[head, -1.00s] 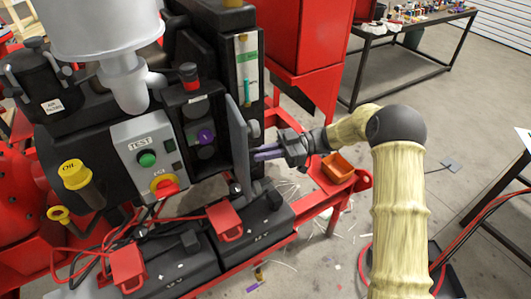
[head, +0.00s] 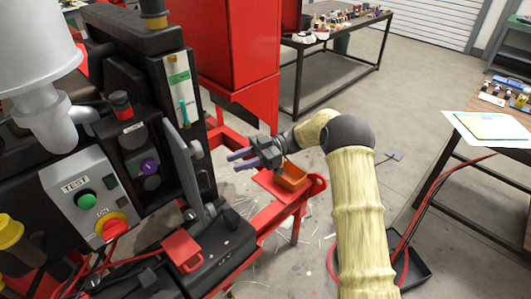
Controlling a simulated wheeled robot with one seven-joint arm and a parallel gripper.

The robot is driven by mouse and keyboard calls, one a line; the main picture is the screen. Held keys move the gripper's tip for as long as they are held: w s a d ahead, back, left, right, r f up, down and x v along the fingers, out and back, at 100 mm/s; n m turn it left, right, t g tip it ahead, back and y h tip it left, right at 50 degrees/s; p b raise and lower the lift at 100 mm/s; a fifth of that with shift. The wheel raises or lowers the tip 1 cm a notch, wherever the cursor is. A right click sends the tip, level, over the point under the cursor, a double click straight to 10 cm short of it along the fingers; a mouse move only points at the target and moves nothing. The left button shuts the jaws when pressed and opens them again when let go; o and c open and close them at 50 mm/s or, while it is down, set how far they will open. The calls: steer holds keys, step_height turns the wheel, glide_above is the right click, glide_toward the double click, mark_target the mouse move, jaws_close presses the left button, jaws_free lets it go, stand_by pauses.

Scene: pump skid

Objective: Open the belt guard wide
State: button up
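The belt guard looks to be the grey plate (head: 183,160) on the right side of the dark housing. It stands swung out from the housing, seen nearly edge-on, with a round grey knob on its right face. The recess beside it, with a purple knob (head: 149,167), is uncovered. My gripper (head: 236,161) is to the right of the plate, apart from it. Its two purple fingers point left toward the plate with a gap between them, and nothing shows between them.
A red cabinet (head: 235,45) stands behind. Black battery-like boxes with a red clamp (head: 182,250) lie below the plate. A table (head: 335,40) stands at the back.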

steer(key=b+v, duration=0.1)
steer(key=v, duration=0.7)
steer(key=shift+w+d, duration=0.2)
steer(key=shift+d, duration=0.05)
steer(key=shift+r, duration=0.1)
